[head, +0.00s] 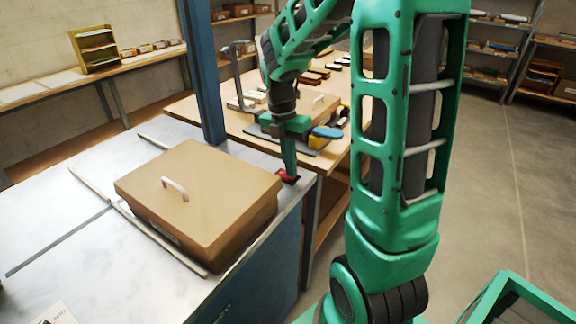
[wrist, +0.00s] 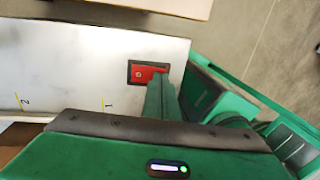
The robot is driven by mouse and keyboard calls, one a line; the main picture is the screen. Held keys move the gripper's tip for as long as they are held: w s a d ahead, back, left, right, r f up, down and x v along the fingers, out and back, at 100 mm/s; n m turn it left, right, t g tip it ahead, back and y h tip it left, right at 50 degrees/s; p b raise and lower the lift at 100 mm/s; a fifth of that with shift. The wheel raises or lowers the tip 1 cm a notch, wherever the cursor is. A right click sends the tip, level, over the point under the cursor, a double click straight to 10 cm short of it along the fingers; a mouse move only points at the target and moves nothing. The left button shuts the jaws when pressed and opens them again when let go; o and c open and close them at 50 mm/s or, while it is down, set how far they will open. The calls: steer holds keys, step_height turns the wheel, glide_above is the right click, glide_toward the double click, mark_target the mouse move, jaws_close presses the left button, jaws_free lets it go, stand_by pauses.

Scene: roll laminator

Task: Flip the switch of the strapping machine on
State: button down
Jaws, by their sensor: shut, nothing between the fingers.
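The strapping machine has a pale metal top (head: 60,190), and that top also shows in the wrist view (wrist: 60,70). Its red switch (head: 288,177) sits in a dark frame near the top's right edge. In the wrist view the switch (wrist: 146,73) shows a small round mark on its left part. My gripper (head: 289,170) is shut and empty, pointing down at the switch. In the wrist view my gripper (wrist: 162,88) overlaps the switch's right end. I cannot tell whether the fingertips touch it. The right end of the switch is partly hidden.
A brown box (head: 205,195) with a light handle lies on the machine top, left of my gripper. A blue post (head: 204,75) rises behind the box. A wooden table (head: 190,105) with goods stands behind. Open floor (head: 495,190) is at the right.

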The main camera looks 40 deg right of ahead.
steer(key=shift+s+d+f, duration=0.1)
steer(key=shift+s, duration=0.05)
steer(key=shift+w+a+r, duration=0.15)
steer(key=shift+w, duration=0.25)
steer(key=shift+w+a+r, duration=0.1)
steer(key=shift+w+a, duration=0.05)
steer(key=shift+w, duration=0.2)
steer(key=shift+r, duration=0.1)
steer(key=shift+r, duration=0.3)
step_height(320, 180, up, 13)
steer(key=s, duration=0.2)
steer(key=shift+d, duration=0.4)
